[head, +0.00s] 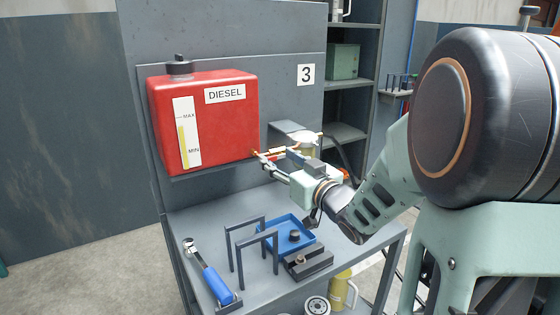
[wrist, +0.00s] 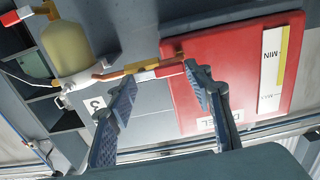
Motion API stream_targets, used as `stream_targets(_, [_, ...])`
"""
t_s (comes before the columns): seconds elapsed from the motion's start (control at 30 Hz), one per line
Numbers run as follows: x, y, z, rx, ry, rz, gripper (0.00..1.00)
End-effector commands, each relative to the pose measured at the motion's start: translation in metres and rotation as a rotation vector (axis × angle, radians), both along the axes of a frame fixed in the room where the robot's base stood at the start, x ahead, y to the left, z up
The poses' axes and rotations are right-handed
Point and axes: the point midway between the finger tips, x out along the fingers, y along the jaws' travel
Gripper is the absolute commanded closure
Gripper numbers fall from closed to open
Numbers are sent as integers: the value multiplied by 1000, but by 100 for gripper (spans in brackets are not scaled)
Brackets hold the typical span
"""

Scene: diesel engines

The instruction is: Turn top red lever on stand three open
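A red lever (wrist: 170,70) sits on the brass fuel line beside the red diesel tank (head: 205,120). The stand carries a "3" sign (head: 306,74). In the wrist view my gripper (wrist: 160,77) is open, one finger on each side of the red lever, with gaps to both fingertips; I cannot tell whether the fingers are level with it in depth. In the head view my gripper (head: 272,163) is at the line just right of the tank and partly hides the valve. The cream filter bowl (wrist: 70,50) stands past the lever; a second red lever (wrist: 10,18) is beyond it.
Below my gripper, the stand's table holds a blue tray (head: 287,236), a dark metal block (head: 308,262), two grey upright frames (head: 238,245) and a blue-handled tool (head: 216,284). Shelves (head: 345,100) stand behind on the right.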

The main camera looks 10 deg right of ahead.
Motion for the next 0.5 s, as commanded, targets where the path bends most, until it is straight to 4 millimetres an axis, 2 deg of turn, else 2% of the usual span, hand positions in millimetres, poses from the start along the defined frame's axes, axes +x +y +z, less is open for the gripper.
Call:
stream_targets(0.03, [0, 0, 0, 1, 0, 0, 45])
stream_targets(0.1, [0, 0, 0, 1, 0, 0, 38])
stream_targets(0.37, [0, 0, 0, 3, 1, -1, 38])
stream_targets(0.5, [-9, -4, 0, 3, 1, -2, 38])
